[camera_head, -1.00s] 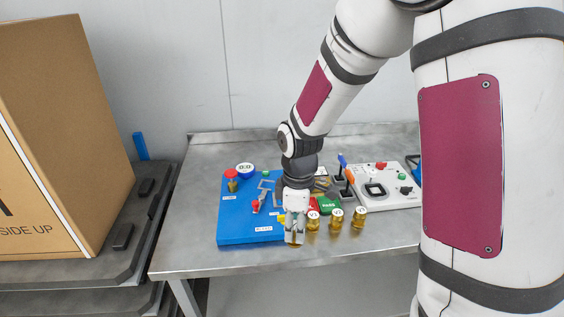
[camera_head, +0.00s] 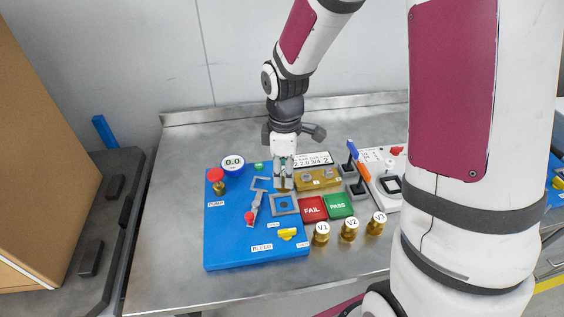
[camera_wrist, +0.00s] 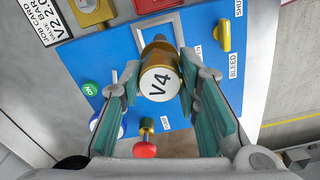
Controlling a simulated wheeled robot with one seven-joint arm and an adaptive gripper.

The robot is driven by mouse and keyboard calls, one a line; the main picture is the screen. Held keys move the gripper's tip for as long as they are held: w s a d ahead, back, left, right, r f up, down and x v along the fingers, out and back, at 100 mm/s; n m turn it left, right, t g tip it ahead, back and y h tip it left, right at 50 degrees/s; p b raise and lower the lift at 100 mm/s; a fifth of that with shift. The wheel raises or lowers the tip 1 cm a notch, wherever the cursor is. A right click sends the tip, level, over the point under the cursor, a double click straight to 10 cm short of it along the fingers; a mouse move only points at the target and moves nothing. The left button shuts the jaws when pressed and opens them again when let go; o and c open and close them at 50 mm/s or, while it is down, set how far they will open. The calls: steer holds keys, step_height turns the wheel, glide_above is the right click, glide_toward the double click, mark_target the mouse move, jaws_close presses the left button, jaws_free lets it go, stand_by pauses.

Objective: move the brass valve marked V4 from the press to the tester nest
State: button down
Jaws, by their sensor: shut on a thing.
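My gripper (camera_head: 284,181) is over the back right part of the blue tester board (camera_head: 228,240). It is shut on the brass valve marked V4, whose white top cap (camera_wrist: 158,83) faces the wrist camera between the teal finger pads. In the head view, the fingers largely hide the valve. A grey square nest (camera_head: 284,204) with a dark centre lies just in front of the gripper. A grey lever clamp with a red tip (camera_head: 250,217) is beside it. I cannot tell which part is the press.
Brass valves V1 (camera_head: 320,234), V2 (camera_head: 349,230) and V3 (camera_head: 377,223) stand near the front. FAIL (camera_head: 313,209) and PASS (camera_head: 337,204) pads and a brass block (camera_head: 320,179) are to the right. A red pump knob (camera_head: 215,175) and gauge (camera_head: 232,163) stand at back left.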

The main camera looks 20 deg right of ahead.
steer(key=shift+w+f+b, duration=0.1)
steer(key=shift+f+b, duration=1.3)
steer(key=shift+f, duration=1.05)
steer(key=shift+f, duration=1.1)
stand_by(1.7)
steer(key=c, duration=1.1)
jaws_free()
steer(key=o, duration=0.5)
